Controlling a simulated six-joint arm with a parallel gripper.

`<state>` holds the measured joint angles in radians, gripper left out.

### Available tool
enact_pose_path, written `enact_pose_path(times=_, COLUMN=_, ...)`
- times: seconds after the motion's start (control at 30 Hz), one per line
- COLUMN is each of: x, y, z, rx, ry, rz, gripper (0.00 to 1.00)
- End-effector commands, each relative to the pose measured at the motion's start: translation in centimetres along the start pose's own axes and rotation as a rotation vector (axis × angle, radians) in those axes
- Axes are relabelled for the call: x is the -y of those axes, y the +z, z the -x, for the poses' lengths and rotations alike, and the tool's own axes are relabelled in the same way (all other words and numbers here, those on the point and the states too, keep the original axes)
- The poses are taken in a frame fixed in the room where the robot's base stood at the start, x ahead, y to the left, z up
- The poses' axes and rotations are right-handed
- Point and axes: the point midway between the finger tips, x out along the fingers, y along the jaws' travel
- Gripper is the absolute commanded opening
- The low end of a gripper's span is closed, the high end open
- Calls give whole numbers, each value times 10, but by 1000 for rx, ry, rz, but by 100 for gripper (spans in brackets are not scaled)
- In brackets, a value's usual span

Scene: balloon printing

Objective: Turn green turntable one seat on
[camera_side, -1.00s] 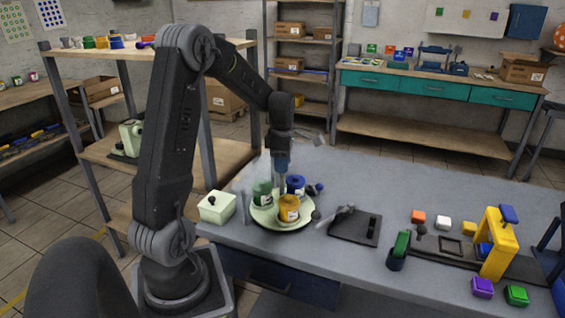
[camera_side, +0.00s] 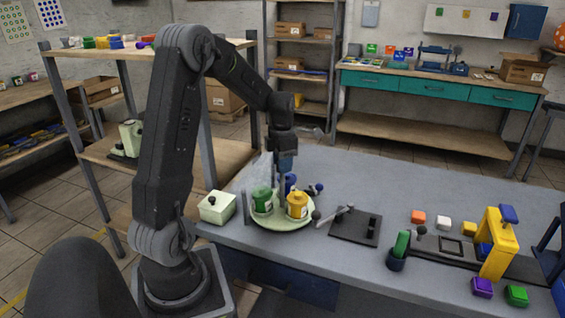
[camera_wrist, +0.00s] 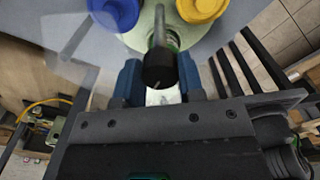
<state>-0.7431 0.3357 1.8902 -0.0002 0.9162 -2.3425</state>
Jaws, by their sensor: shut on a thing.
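The pale green turntable (camera_side: 283,224) stands at the table's left end and carries three pots. The green pot (camera_side: 262,201) is at its left, the yellow pot (camera_side: 297,205) at front right, and the blue pot (camera_side: 290,183) behind, partly hidden. In the wrist view the yellow pot (camera_wrist: 203,7) and blue pot (camera_wrist: 114,12) show at the top edge. My gripper (camera_wrist: 160,82) points down at the turntable's back side, its blue fingers shut on a dark upright knob (camera_wrist: 158,68). How the knob joins the turntable is hidden. In the side view the fingertips are behind the pots.
A pale green box (camera_side: 217,207) stands close left of the turntable. A dark plate (camera_side: 355,227) with a lever is close right. Farther right are a green-topped holder (camera_side: 399,250), colored blocks and a yellow press (camera_side: 498,243). The table behind is clear.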

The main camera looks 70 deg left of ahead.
Motion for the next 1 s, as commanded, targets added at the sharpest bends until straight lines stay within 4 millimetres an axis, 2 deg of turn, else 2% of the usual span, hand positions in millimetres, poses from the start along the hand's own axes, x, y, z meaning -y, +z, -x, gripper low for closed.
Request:
enact_pose_path(times=0.5, x=0, y=1, z=0, rx=2, ry=0, rz=247, gripper=0)
enact_pose_path(times=1.0, x=0, y=1, z=0, rx=3, ry=0, rz=373, gripper=0)
